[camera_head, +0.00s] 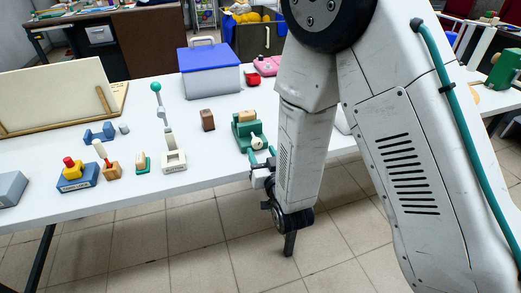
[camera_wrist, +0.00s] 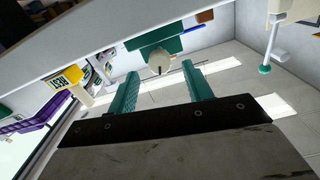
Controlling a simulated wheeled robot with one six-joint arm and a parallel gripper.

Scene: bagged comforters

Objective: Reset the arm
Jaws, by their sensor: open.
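My arm comes down from the top of the head view and hides part of the white table (camera_head: 215,105). My gripper (camera_head: 262,158) is at the table's front edge, beside a green block-like object (camera_head: 243,131) with a pale knob. In the wrist view my gripper (camera_wrist: 160,82) has its two green fingers apart, with nothing between them. The green object with the pale knob (camera_wrist: 155,45) also shows there, beyond the fingertips. I cannot tell whether a finger touches it.
A blue-lidded box (camera_head: 210,70), a brown block (camera_head: 207,120), a white lever stand with a green ball (camera_head: 173,160) and a blue base with a red knob (camera_head: 77,177) stand on the table. Tiled floor (camera_head: 180,240) in front is free.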

